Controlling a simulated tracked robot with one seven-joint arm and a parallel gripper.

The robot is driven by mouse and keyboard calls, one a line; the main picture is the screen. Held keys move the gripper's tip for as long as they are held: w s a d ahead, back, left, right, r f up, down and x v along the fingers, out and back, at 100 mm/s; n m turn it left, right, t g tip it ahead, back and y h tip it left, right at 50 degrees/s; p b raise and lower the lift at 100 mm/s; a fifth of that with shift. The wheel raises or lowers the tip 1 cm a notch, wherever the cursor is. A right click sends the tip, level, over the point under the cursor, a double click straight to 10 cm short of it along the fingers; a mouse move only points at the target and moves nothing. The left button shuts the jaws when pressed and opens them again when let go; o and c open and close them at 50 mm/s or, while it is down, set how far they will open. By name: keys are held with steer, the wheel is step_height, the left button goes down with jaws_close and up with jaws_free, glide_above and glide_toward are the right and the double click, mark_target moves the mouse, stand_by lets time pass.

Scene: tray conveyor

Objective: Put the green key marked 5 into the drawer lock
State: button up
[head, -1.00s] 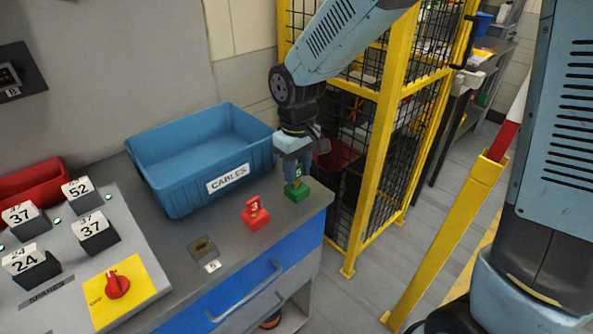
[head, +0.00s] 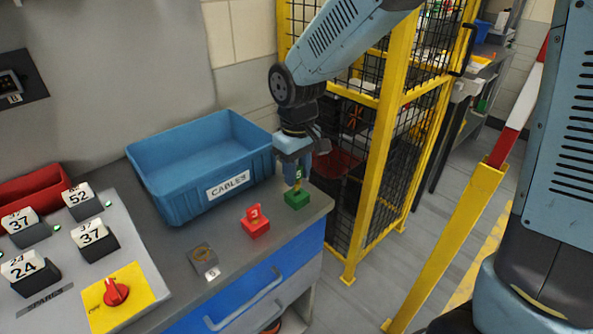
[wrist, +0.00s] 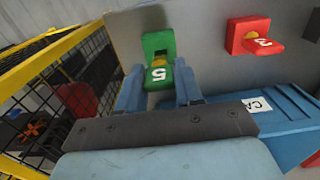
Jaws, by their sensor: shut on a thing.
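The green key marked 5 (head: 298,173) is between the fingers of my gripper (head: 296,179), which is shut on its head. In the wrist view the key's head (wrist: 158,76) shows its white 5 between the blue fingers. A short brass-coloured part shows between the head and the green block (head: 297,199) under it; I cannot tell whether the key's tip is clear of the block. The drawer lock (head: 203,254) is a dark plate with a brass-coloured round centre on the bench top, left of the gripper, with a tag marked 5 (head: 212,274) in front.
A red key marked 3 (head: 255,213) stands in a red block between the green block and the lock. A blue CABLES crate (head: 168,207) stands behind them. A yellow panel with a red knob (head: 117,292) is at left. A yellow mesh fence (head: 350,240) is close right.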

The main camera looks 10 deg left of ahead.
mark_target(298, 167)
steer(key=shift+r, duration=0.15)
steer(key=shift+r, duration=1.85)
